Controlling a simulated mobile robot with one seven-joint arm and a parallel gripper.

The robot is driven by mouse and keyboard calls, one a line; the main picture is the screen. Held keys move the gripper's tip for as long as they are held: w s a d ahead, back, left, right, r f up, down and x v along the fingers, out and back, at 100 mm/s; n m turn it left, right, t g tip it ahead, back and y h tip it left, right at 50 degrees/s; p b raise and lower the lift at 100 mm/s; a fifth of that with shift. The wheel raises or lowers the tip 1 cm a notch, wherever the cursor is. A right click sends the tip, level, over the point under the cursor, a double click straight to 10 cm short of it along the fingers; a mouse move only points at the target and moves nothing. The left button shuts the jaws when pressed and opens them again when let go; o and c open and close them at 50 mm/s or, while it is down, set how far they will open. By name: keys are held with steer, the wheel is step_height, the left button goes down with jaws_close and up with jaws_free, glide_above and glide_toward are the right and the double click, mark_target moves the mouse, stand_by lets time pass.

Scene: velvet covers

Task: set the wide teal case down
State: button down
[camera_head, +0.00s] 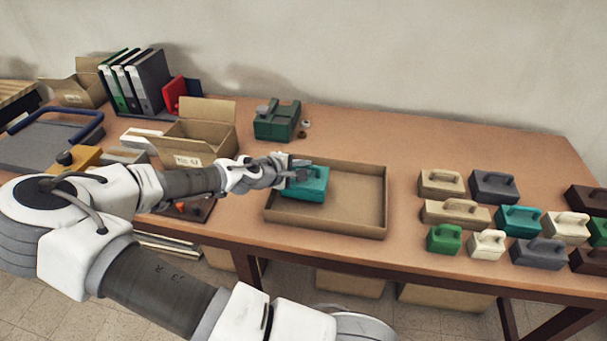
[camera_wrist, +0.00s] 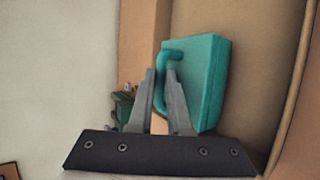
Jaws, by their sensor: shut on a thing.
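The wide teal case (camera_head: 307,186) is in my gripper (camera_head: 287,170), which is shut on its handle. In the wrist view the case (camera_wrist: 208,85) hangs by its curved handle between the fingertips (camera_wrist: 161,75). The case is over the left back part of a shallow cardboard tray (camera_head: 350,230) on the table. I cannot tell whether its underside touches the tray floor. Another teal case (camera_head: 519,222) stands on the right side of the table.
The tray's right part is empty. Several cases in beige, grey, green, white and brown stand at the right. An open cardboard box (camera_head: 208,143) and binders (camera_head: 148,83) are at the left.

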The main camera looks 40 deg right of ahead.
steer(key=shift+f, duration=1)
steer(key=shift+f, duration=0.1)
steer(key=c, duration=0.9)
jaws_free()
steer(key=shift+o, duration=0.2)
